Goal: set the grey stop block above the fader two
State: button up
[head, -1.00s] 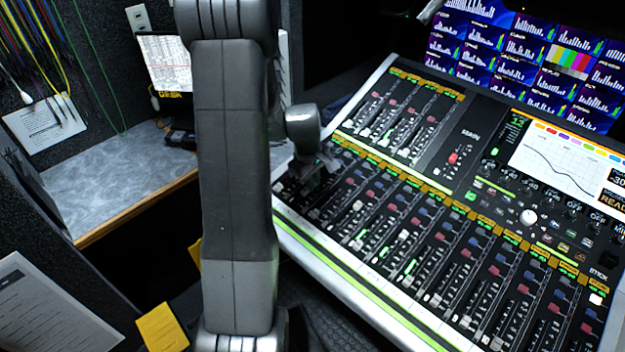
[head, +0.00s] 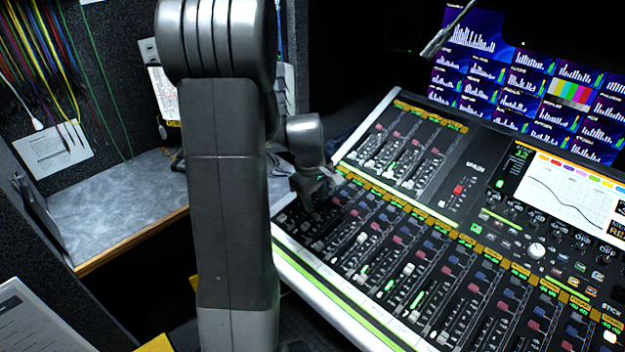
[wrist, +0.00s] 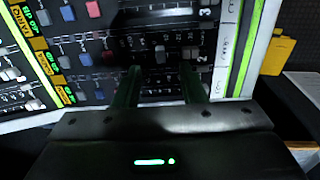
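My gripper (head: 318,193) hangs over the left end of the mixing console (head: 345,312) in the head view. In the wrist view its two dark fingers (wrist: 161,74) stand apart over the fader lanes, with a gap between them. A small grey cap (wrist: 160,55) shows just beyond the gap, on the lane by the printed 2 (wrist: 203,59). It seems to be on the fader two lane. I cannot tell whether it is the fader knob or the grey stop block. No other piece is clearly the stop block, and nothing visible is held. The gripper body hides the lanes nearest it.
Several blue, red and pale caps (wrist: 92,9) stand on neighbouring lanes. Monitors (head: 560,95) rise behind the console. A grey side desk (head: 110,205) lies left of my arm. A yellow sheet (wrist: 287,57) is beside the console's edge.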

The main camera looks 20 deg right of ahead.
aim_at(317, 215)
notch_tip(317, 215, up, 8)
jog(key=a, duration=0.1)
jog(key=shift+s+f, duration=0.2)
jog(key=shift+f, duration=0.05)
jog(key=shift+f, duration=0.1)
jog(key=f, duration=0.4)
jog(key=d+f, duration=0.1)
jog(key=f, duration=0.8)
jog(key=shift+w+d+f, duration=0.3)
jog(key=shift+w+d, duration=0.1)
jog(key=shift+r, duration=0.25)
jog(key=shift+r, duration=0.1)
